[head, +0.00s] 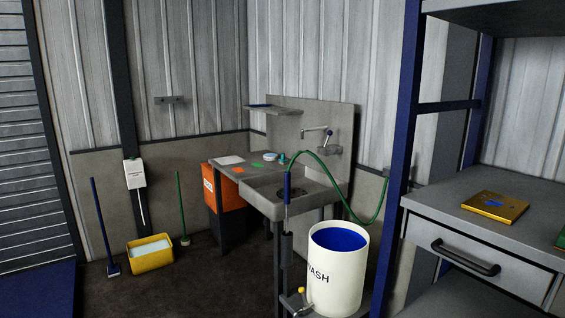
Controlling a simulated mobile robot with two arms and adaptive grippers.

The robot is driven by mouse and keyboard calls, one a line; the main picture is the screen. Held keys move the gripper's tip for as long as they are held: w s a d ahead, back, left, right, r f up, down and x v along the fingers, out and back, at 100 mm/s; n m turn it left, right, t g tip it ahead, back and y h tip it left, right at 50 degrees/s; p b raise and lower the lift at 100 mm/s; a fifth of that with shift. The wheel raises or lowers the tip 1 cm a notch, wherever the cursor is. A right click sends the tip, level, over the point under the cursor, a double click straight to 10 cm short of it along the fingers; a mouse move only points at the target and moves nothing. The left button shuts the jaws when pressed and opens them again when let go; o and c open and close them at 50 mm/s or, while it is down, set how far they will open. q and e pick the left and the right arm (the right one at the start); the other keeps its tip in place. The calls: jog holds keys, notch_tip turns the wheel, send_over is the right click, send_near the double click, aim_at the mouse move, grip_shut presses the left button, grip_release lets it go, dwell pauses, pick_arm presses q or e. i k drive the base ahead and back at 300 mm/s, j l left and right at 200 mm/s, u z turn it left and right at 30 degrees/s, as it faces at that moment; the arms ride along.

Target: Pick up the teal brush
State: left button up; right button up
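A small teal item (282,158) stands on the grey sink counter (222,172), near the back edge and left of the tap. It may be the teal brush, but it is too small to tell its shape. A small green item (257,165) lies to its left, and a pale round item (270,157) sits right beside it. Neither of my grippers is in view.
A white wash bucket (338,285) stands in front of the sink basin (300,208). A green hose (376,217) loops down on the right. A shelf unit with a drawer (480,268) fills the right. A yellow bucket (150,258) stands on the left floor.

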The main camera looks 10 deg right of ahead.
aim_at(282, 161)
jog(key=i+j+u, duration=0.3)
jog(key=i, duration=0.8)
jog(key=i+u, duration=0.3)
jog(key=i, duration=0.75)
jog(key=i+z, duration=0.15)
jog(key=i, duration=0.25)
jog(key=i+j+z, duration=0.15)
jog(key=i, duration=0.3)
jog(key=i+j+z, duration=0.15)
jog(key=i, duration=0.25)
jog(key=i+j+z, duration=0.15)
jog(key=i, duration=0.25)
jog(key=j, duration=0.1)
